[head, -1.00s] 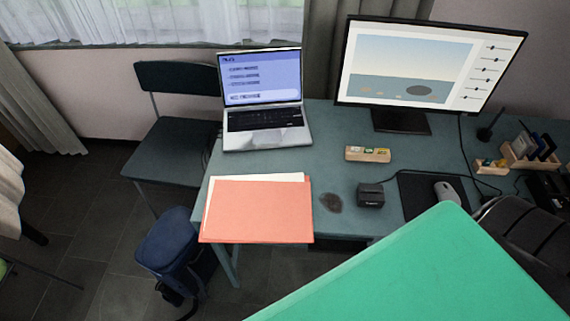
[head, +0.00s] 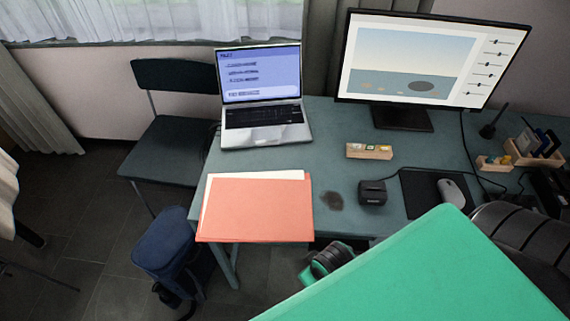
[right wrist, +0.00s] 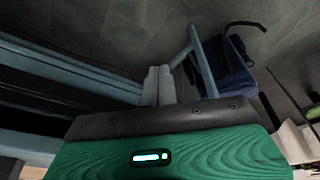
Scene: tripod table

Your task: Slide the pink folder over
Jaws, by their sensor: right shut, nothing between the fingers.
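The pink folder (head: 258,210) lies flat at the left front corner of the blue-grey desk (head: 335,160) in the head view. White paper shows along its back and left edges. Its front edge reaches the desk's front edge and seems to stick out a little past it. My right gripper (right wrist: 158,84) is shut and empty in the right wrist view, with floor, a desk leg and the blue bag beyond it. The folder does not show clearly there, and I cannot tell the gap to it. My left gripper is not in view.
A laptop (head: 264,125) stands behind the folder. A small black box (head: 372,194), wooden block (head: 369,151), mouse (head: 451,192) and monitor (head: 430,60) are to the right. A blue bag (head: 172,245) and a chair (head: 170,150) stand left of the desk.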

